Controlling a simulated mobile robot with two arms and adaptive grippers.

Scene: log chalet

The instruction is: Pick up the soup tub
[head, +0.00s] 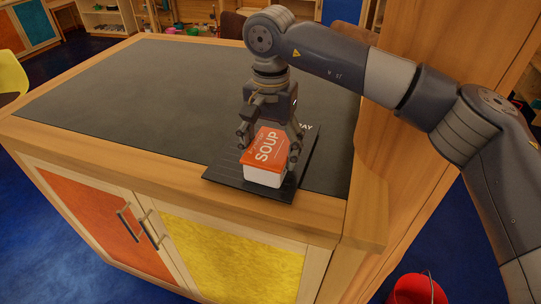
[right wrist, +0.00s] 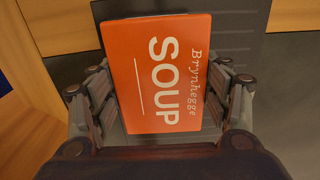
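The soup tub (head: 264,161) is a white box with an orange lid marked SOUP. It sits on a dark tray (head: 226,174) near the front right corner of the counter. My right gripper (head: 269,142) is directly above, pointing down, with its fingers spread on either side of the tub. In the right wrist view the orange lid (right wrist: 150,85) lies between the fingers of the right gripper (right wrist: 163,100). The fingers look open; whether either touches the tub's sides is hard to tell. My left gripper is out of view.
The dark counter top (head: 140,95) is clear to the left of the tray. A wooden post (head: 400,150) rises close on the right. A red bucket (head: 416,290) stands on the blue floor at the lower right. A yellow chair (head: 10,75) is at the far left.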

